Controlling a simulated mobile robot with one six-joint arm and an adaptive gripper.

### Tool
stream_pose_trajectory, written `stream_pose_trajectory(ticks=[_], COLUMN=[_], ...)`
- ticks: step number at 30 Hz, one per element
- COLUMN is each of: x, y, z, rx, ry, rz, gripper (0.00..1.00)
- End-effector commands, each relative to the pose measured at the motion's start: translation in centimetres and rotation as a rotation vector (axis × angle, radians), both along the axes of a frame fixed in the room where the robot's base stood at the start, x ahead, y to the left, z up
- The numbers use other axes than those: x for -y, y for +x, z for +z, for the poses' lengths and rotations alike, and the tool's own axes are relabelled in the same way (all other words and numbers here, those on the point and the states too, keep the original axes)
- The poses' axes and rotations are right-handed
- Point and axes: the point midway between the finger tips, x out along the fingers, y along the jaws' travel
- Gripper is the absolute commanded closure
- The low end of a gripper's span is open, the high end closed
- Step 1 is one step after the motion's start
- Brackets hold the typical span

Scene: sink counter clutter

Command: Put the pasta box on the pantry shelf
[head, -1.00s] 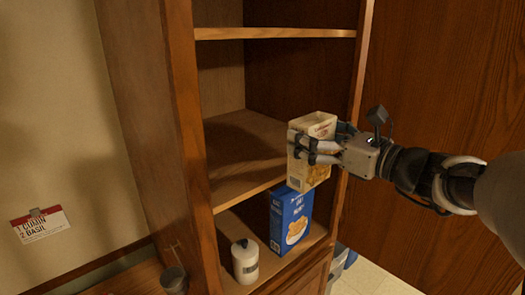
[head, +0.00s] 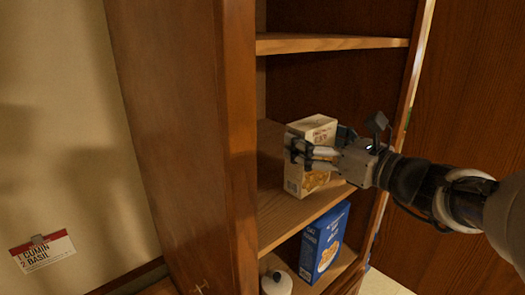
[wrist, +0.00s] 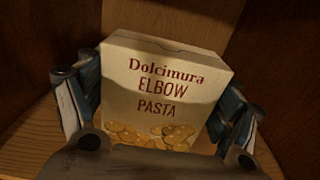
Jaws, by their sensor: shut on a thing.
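The pasta box (head: 318,135) is a cream carton, labelled "Elbow Pasta" in the wrist view (wrist: 155,90). My gripper (head: 312,152) is shut on it, with a finger on each side in the wrist view (wrist: 158,110). The box is upright, slightly tilted in the wrist view, at the middle shelf (head: 285,217) of the wooden pantry cabinet. Its lower end appears at or just above the shelf board; I cannot tell if it touches.
A blue box (head: 323,245) and a white lidded container (head: 276,284) stand on the lower shelf. An upper shelf (head: 330,43) is above the box. The cabinet's left side panel (head: 236,150) stands close by. A label card (head: 43,252) is on the left wall. The middle shelf beside the box looks clear.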

Motion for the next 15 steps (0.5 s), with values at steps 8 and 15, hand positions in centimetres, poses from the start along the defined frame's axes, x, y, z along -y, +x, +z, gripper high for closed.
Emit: stream_pose_trajectory(ticks=[8, 15], x=[0.0, 0.0], y=[0.0, 0.0], z=[-3.2, -3.2], rx=[0.0, 0.002], ry=[0.001, 0.0], rz=[0.0, 0.0], gripper=[0.57, 0.57])
